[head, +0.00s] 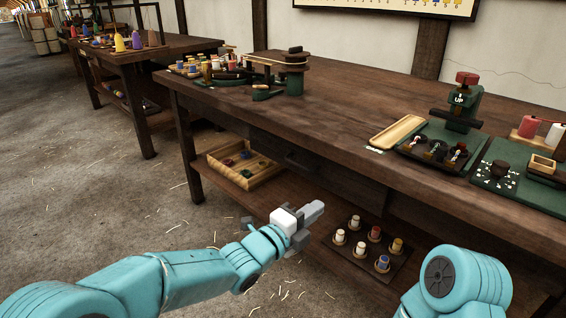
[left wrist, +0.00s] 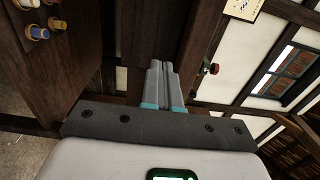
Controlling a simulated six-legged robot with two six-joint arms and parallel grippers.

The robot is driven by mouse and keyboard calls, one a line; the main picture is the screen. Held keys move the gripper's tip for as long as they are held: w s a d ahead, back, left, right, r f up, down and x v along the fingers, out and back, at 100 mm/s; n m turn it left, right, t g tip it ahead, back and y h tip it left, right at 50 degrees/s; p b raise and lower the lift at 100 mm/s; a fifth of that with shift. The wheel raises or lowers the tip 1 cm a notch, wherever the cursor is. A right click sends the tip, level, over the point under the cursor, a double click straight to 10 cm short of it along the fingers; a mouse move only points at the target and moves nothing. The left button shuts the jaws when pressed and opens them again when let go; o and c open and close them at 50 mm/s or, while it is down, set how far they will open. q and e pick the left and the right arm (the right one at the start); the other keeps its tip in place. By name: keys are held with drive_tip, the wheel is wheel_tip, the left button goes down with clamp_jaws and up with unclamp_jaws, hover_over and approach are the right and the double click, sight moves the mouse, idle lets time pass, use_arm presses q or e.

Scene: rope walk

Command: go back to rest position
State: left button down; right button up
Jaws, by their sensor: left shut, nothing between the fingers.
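My left gripper (head: 312,212) is in the head view, in front of the workbench and above its lower shelf. It is shut and holds nothing. In the left wrist view its two grey fingers (left wrist: 160,84) lie together, pointing toward the dark wood of the bench. My left arm reaches in from the lower left of the head view. Part of my right arm shows at the lower right, but its gripper is out of view.
The workbench top (head: 340,105) carries a green press (head: 458,108), a wooden tray (head: 397,132) and several spools at the far end. On the lower shelf are a divided wooden box (head: 240,165) and a dark rack of bobbins (head: 350,252).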

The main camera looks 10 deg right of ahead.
use_arm(q)
drive_tip(key=w+a+f+n+y, duration=0.2)
drive_tip(key=a+f+n+y, duration=0.5)
drive_tip(key=a+f, duration=1.15)
drive_tip(key=s+a+f+n+g+y, duration=0.25)
drive_tip(key=s+a+f+n, duration=0.25)
drive_tip(key=s+f+n, duration=0.3)
drive_tip(key=s+a+f+n+g+y, duration=0.1)
drive_tip(key=s+a+f+n+g, duration=0.2)
drive_tip(key=s+a+f+n, duration=0.45)
drive_tip(key=s+d+f+n+g, duration=0.1)
drive_tip(key=s+f+n+g, duration=0.1)
drive_tip(key=s+n, duration=0.35)
drive_tip(key=s+d+f+n+g, duration=0.2)
drive_tip(key=s+f, duration=0.1)
drive_tip(key=s, duration=0.6)
wheel_tip(320, 180, up, 34)
drive_tip(key=s+d+p, duration=0.1)
drive_tip(key=p, duration=3.3)
drive_tip(key=shift+s+f+n+g, duration=0.15)
drive_tip(key=shift+s+n+g, duration=0.15)
drive_tip(key=shift+n+g, duration=0.1)
use_arm(e)
wheel_tip(320, 180, up, 33)
drive_tip(key=s+a, duration=0.1)
drive_tip(key=shift+s+a+r+n+g, duration=0.15)
drive_tip(key=shift+s+r+n+g, duration=0.05)
drive_tip(key=shift+s+n+g, duration=0.1)
drive_tip(key=shift+w, duration=0.1)
